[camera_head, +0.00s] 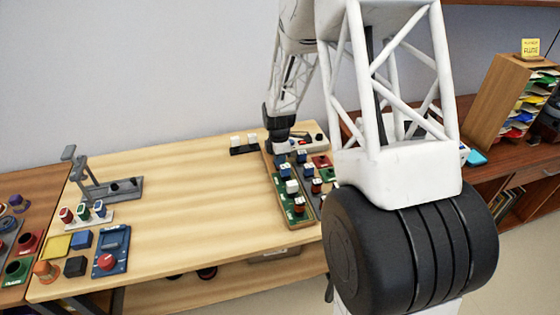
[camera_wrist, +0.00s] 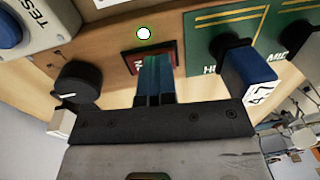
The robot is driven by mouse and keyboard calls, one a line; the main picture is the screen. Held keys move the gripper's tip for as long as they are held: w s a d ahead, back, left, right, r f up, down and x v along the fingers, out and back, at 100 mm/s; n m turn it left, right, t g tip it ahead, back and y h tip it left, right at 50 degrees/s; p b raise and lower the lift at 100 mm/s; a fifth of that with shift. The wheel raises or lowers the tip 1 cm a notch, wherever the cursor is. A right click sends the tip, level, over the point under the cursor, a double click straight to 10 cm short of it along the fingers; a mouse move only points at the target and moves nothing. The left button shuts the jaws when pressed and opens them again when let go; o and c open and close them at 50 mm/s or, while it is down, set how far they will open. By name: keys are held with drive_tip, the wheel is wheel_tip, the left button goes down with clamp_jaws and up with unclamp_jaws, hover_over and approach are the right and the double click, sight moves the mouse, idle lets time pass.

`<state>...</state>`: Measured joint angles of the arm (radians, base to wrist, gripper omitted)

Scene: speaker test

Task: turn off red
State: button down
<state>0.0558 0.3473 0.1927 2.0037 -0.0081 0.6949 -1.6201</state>
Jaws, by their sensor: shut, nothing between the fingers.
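In the wrist view, a red-and-black plate (camera_wrist: 135,63) with partly hidden white lettering lies behind the tips of my gripper (camera_wrist: 155,58). The fingers are shut together and hide much of the plate, including any switch on it. I cannot tell whether they touch it. In the head view, my gripper (camera_head: 281,148) is at the far end of the switch board (camera_head: 294,222). A red plate (camera_head: 322,162) shows on that board, right of the gripper.
In the wrist view, a black knob (camera_wrist: 77,82) stands left of the fingers and a blue switch (camera_wrist: 250,72) on a green plate stands close on the right. In the head view, the table's middle (camera_head: 195,190) is clear; a blue box with a red button (camera_head: 110,250) stands front left.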

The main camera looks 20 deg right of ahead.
drive_tip(key=shift+w+r, duration=0.15)
drive_tip(key=shift+w, duration=0.4)
drive_tip(key=shift+r, duration=0.1)
wheel_tip(320, 180, up, 14)
drive_tip(key=w, duration=0.2)
idle(0.7)
drive_tip(key=shift+s, duration=0.3)
drive_tip(key=shift+s+a, duration=0.1)
drive_tip(key=shift+s, duration=0.2)
drive_tip(key=shift+s+f, duration=0.15)
drive_tip(key=shift+f, duration=0.05)
drive_tip(key=shift+f, duration=0.15)
idle(0.6)
drive_tip(key=f, duration=0.4)
drive_tip(key=s+f, duration=0.1)
drive_tip(key=f, duration=0.4)
drive_tip(key=s+f, duration=0.1)
drive_tip(key=f, duration=0.3)
drive_tip(key=shift+f, duration=0.3)
